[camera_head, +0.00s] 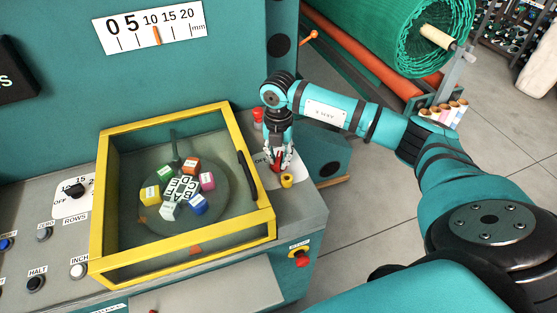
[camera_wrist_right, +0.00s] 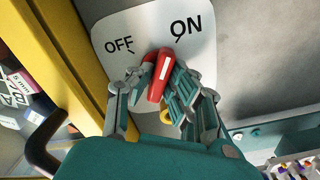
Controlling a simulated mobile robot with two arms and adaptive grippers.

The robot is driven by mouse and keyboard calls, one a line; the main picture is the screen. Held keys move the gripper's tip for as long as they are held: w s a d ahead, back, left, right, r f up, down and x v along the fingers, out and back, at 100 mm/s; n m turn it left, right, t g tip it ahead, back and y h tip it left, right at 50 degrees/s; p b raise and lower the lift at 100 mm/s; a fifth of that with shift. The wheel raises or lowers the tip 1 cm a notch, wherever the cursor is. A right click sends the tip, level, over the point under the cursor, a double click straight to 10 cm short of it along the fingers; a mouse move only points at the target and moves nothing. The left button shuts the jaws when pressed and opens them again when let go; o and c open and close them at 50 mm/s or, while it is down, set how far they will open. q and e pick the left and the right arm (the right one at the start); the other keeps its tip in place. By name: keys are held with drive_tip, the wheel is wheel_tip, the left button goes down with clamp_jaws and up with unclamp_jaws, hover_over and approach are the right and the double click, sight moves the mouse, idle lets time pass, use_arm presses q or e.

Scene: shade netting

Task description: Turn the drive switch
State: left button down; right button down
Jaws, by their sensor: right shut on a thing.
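The drive switch is a red handle with a white line (camera_wrist_right: 163,72) on a white plate (camera_wrist_right: 113,33) marked OFF and ON. In the right wrist view the handle's far end points up between the two words, a little toward ON; I cannot tell its exact setting. My right gripper (camera_wrist_right: 160,88) is shut on the handle, with fingers on both sides. In the head view my right gripper (camera_head: 278,161) reaches down to the console, and the red handle shows between its fingers, partly hidden. My left gripper is not in view.
A yellow-framed clear cover (camera_head: 186,109) with a black handle stands just left of the switch, over coloured blocks. A yellow ring-like part (camera_head: 287,181) sits close by the fingers. A red button (camera_head: 301,258) is on the console front. A green netting roll (camera_head: 410,35) lies behind.

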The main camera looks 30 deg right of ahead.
drive_tip(key=n+b, duration=0.3)
drive_tip(key=n, duration=0.1)
drive_tip(key=shift+f+n+b, duration=0.15)
drive_tip(key=shift+n+b, duration=0.15)
drive_tip(key=shift+b, duration=0.05)
drive_tip(key=n+b, duration=0.2)
drive_tip(key=n, duration=0.1)
drive_tip(key=shift+n+b, duration=0.3)
drive_tip(key=shift+b, duration=0.05)
drive_tip(key=n+b, duration=0.2)
drive_tip(key=n, duration=0.2)
drive_tip(key=shift+r+n+b, duration=0.2)
drive_tip(key=shift+n+b, duration=0.7)
drive_tip(key=shift+n, duration=0.5)
drive_tip(key=c, duration=1.3)
unclamp_jaws()
